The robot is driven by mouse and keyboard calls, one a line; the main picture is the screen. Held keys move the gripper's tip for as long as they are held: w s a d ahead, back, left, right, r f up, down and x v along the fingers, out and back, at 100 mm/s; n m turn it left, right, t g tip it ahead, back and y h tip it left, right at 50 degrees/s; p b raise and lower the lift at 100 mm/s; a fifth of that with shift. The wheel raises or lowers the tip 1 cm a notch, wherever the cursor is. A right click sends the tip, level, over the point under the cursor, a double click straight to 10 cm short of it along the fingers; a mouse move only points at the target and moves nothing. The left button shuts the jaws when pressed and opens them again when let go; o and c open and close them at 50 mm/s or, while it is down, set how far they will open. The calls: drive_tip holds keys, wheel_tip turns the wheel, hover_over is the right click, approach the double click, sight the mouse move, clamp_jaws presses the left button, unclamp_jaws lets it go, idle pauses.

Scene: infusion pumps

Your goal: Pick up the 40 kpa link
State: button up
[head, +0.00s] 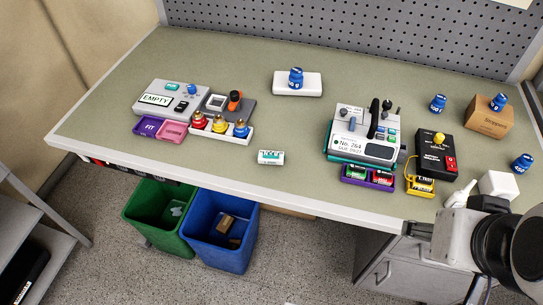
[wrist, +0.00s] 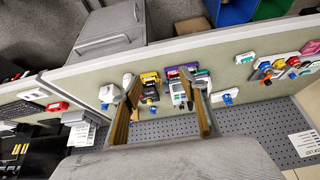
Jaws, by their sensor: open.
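Three links with brass lower parts stand in a white rack (head: 246,139) left of centre in the head view: a red link (head: 199,121), a yellow link (head: 220,124) and a blue link (head: 241,129). Their markings are too small to read, so I cannot tell which is the 40 kpa link. The rack area also shows small at the right in the wrist view. My gripper (wrist: 163,82) is open and empty in the wrist view, its fingers apart above the bench. In the head view my arm is at the lower right, far from the rack.
A grey device marked EMPTY (head: 156,99) stands behind purple and pink trays. A pump (head: 362,145), a black box (head: 434,150), a cardboard box (head: 490,120) and blue weights stand at the right.

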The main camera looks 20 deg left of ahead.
drive_tip(key=m+g+y, duration=0.3)
drive_tip(key=m+g, duration=0.4)
drive_tip(key=m, duration=0.3)
approach(271, 156)
drive_tip(key=d+f, duration=0.1)
drive_tip(key=s+d+f, duration=0.1)
drive_tip(key=f, duration=0.1)
drive_tip(key=s+d+f, duration=0.1)
drive_tip(key=shift+s+f, duration=0.15)
drive_tip(key=shift+f, duration=0.2)
drive_tip(key=w+a+m, duration=0.1)
drive_tip(key=w+a+r+m+y, duration=0.1)
drive_tip(key=m, duration=0.1)
drive_tip(key=shift+w+a+r+t, duration=0.25)
drive_tip(key=shift+w+r+t, duration=0.05)
drive_tip(key=shift+w+a+r+m, duration=0.15)
drive_tip(key=shift+r+m, duration=0.1)
drive_tip(key=shift+m, duration=0.25)
drive_tip(key=shift+a+m, duration=0.1)
drive_tip(key=shift+m, duration=0.8)
drive_tip(key=shift+y, duration=0.3)
